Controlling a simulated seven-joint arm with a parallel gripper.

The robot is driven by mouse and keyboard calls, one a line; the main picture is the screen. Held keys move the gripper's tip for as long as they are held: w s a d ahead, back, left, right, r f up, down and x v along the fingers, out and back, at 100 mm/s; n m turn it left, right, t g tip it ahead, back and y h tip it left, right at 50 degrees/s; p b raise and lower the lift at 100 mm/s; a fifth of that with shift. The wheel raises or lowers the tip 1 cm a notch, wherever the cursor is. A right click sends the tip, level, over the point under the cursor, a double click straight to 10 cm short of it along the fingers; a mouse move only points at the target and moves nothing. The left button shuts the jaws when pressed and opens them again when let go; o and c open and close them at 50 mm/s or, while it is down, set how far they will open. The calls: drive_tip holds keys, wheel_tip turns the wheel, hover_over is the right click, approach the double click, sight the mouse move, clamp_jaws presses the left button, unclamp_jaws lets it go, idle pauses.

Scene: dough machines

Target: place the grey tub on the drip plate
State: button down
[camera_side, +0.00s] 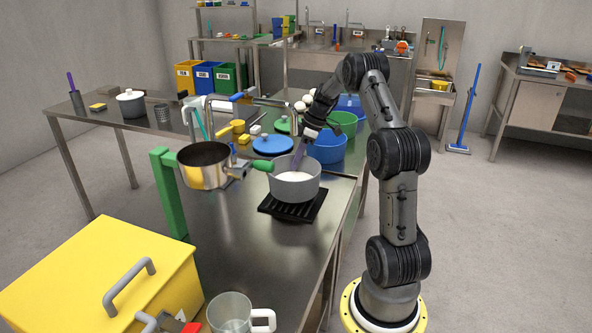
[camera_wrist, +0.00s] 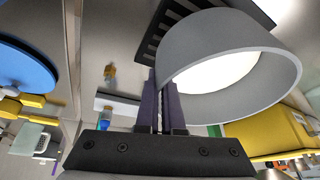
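The grey tub (camera_side: 294,190), holding something white, is upright over the black slatted drip plate (camera_side: 290,211). The side view does not settle whether its base touches the plate or is slightly above it. My gripper (camera_side: 297,163) reaches down to the tub's back rim. In the wrist view, the purple fingers of my gripper (camera_wrist: 158,107) are close together on the wall of the tub (camera_wrist: 225,85). The slats of the drip plate (camera_wrist: 152,42) show beyond the tub. The tub hides part of the plate and the lower fingertips.
A steel pan (camera_side: 203,172) on a green post stands left of the tub. A green-handled tap (camera_side: 262,165) is close to the tub's left side. Blue lid (camera_side: 272,145) and blue bucket (camera_side: 327,148) lie behind.

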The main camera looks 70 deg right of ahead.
sight(294, 175)
drive_tip(key=shift+f, duration=1.5)
drive_tip(key=shift+f, duration=0.15)
drive_tip(key=c, duration=1.1)
unclamp_jaws()
drive_tip(key=shift+o, duration=0.2)
drive_tip(key=v, duration=0.7)
drive_tip(key=shift+r, duration=0.4)
